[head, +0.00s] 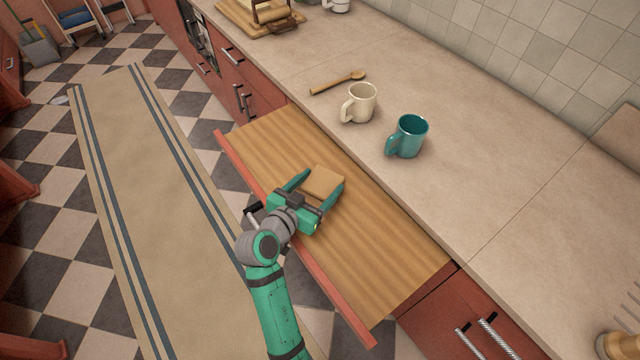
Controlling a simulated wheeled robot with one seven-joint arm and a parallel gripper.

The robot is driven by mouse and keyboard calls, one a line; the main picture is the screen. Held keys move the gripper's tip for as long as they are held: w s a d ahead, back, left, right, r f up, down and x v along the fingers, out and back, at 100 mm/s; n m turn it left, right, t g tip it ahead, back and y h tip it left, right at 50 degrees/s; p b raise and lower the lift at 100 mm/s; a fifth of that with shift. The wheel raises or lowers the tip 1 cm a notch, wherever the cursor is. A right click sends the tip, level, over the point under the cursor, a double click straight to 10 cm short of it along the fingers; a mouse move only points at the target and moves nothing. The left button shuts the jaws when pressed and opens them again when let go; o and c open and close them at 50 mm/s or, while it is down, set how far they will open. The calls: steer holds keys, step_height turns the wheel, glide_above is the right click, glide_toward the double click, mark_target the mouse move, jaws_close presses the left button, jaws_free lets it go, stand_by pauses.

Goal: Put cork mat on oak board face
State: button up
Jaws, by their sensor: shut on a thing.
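The cork mat (324,182) is a small tan square between the fingers of my gripper (319,188). The fingers are shut on its two sides. The mat is over the middle of the oak board face (375,239), a striped wooden surface pulled out from under the counter with a red front edge. I cannot tell whether the mat touches the board or is a little above it. The mat's near edge is partly hidden by my gripper.
A teal mug (408,137), a cream mug (360,103) and a wooden spoon (338,83) are on the counter (480,170) behind the board. A wooden board (240,18) with a stand is farther back. The oak surface on both sides of my gripper is clear.

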steer(key=shift+d+f, duration=0.1)
steer(key=shift+f, duration=0.3)
steer(key=shift+f, duration=0.1)
steer(key=o, duration=1.1)
steer(key=shift+c, duration=0.2)
steer(key=v, duration=1.2)
steer(key=shift+s, duration=0.1)
